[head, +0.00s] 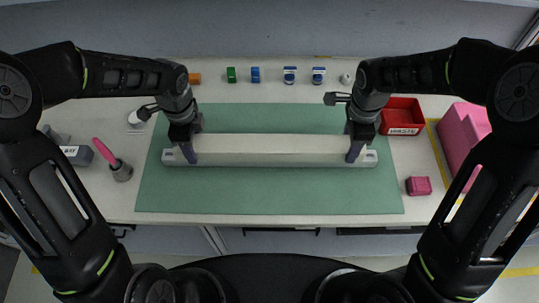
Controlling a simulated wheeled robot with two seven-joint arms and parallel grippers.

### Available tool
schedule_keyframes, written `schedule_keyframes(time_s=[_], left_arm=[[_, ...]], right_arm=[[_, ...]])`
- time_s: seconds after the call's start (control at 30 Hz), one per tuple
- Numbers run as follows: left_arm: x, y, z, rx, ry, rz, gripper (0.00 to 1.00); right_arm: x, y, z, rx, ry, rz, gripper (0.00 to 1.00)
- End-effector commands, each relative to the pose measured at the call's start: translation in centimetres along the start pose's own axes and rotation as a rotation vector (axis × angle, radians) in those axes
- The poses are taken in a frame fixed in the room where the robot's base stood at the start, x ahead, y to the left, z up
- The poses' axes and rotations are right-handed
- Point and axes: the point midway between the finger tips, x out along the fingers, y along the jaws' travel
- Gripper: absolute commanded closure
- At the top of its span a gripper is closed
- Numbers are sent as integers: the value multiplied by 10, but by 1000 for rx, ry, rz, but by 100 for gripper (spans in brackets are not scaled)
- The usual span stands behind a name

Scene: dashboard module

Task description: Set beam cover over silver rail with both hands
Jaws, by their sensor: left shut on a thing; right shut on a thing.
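The beam cover (270,145) is a long pale bar lying left to right across the middle of the head view. My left gripper (188,157) is shut on its left end, and my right gripper (355,156) is shut on its right end. The silver rail (369,159) shows its ends just beyond both grippers, low on the green mat. The cover lines up lengthwise with the rail and hides most of it. I cannot tell from this angle whether the cover touches the rail or hangs slightly above it.
The green mat (270,195) is clear in front of the rail. A red bin (402,113), a pink block (418,186) and a larger pink box (465,140) stand at right. A pink-handled tool in a cup (122,171) stands at left. Several small coloured items line the back.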

Motion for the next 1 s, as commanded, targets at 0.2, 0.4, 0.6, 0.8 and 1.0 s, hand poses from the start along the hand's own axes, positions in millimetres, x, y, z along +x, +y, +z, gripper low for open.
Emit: schedule_keyframes(time_s=[0.2, 0.4, 0.6, 0.8, 1.0], left_arm=[[1, 0, 0, 0, 0, -1, 100], [7, 0, 0, 0, 0, -1, 100], [22, 0, 0, 0, 0, -1, 100], [39, 0, 0, 0, 0, -1, 100], [49, 0, 0, 0, 0, -1, 44]], right_arm=[[1, 0, 0, 0, 0, -1, 100], [7, 0, 0, 0, 0, -1, 100], [22, 0, 0, 0, 0, -1, 100], [39, 0, 0, 0, 0, -1, 100], [49, 0, 0, 0, 0, -1, 44]])
